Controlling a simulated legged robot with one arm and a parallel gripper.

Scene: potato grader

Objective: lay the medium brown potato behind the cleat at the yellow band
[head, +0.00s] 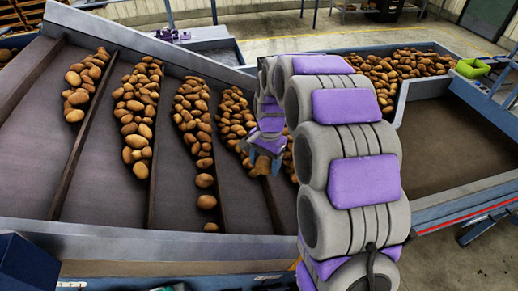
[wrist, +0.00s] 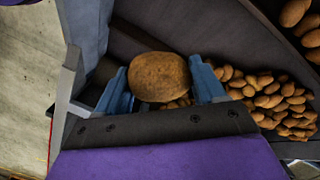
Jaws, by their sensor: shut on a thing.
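My gripper (wrist: 163,82) is shut on a brown potato (wrist: 159,76), which sits between its two blue fingers in the wrist view. In the head view my gripper (head: 265,158) is over the dark inclined belt (head: 108,190), right of centre, partly covered by my arm. A brown patch at its fingertips there may be the held potato, but I cannot tell it from the pile. Dark cleats (head: 84,140) run down the belt as raised ridges. No yellow band on the belt can be made out for sure; my arm hides part of the belt's right side.
Several rows of potatoes (head: 136,118) lie between the cleats, with bare belt below them. A bin (head: 455,128) at the right holds a heap of potatoes at its back. A green container (head: 472,68) stands on its far edge. A blue-grey frame rail (head: 150,238) borders the belt in front.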

